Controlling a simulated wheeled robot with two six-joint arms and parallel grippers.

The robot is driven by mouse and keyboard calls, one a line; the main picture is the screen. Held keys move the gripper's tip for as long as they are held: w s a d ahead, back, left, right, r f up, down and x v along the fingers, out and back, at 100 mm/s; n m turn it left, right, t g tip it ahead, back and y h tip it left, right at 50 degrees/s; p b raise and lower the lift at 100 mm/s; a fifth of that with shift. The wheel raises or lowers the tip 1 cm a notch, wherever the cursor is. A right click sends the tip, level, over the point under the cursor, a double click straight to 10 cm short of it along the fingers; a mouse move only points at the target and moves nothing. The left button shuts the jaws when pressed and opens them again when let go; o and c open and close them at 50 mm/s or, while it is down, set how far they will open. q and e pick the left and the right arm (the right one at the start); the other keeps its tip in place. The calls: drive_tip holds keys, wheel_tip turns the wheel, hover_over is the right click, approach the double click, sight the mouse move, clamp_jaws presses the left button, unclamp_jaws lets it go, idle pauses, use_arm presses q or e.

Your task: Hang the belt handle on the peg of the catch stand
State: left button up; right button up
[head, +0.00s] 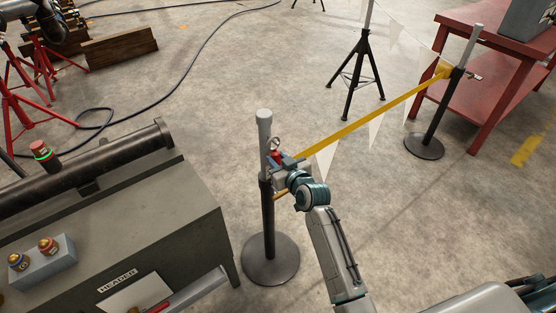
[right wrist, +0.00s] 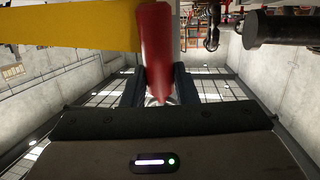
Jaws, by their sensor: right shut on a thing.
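The catch stand (head: 268,225) is a dark upright post with a grey upper section and a round base. My right gripper (head: 281,163) is at the post's right side, near the joint of its grey and black sections. It is shut on the red belt handle (head: 274,156), which also shows between the fingers in the right wrist view (right wrist: 155,45). A small metal ring shows just above the handle. The yellow belt (head: 365,115) runs taut from the handle to the far stand (head: 437,115). I cannot make out the peg clearly, nor whether the handle touches the post. My left gripper is out of view.
A grey machine cabinet (head: 150,235) with a dark cylinder on top stands at the left, close to the catch stand. A red table (head: 500,60) and a black tripod (head: 357,75) stand at the back. White pennants hang near the belt. Open floor lies between the stands.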

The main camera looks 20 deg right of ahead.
drive_tip(key=o, duration=1.1)
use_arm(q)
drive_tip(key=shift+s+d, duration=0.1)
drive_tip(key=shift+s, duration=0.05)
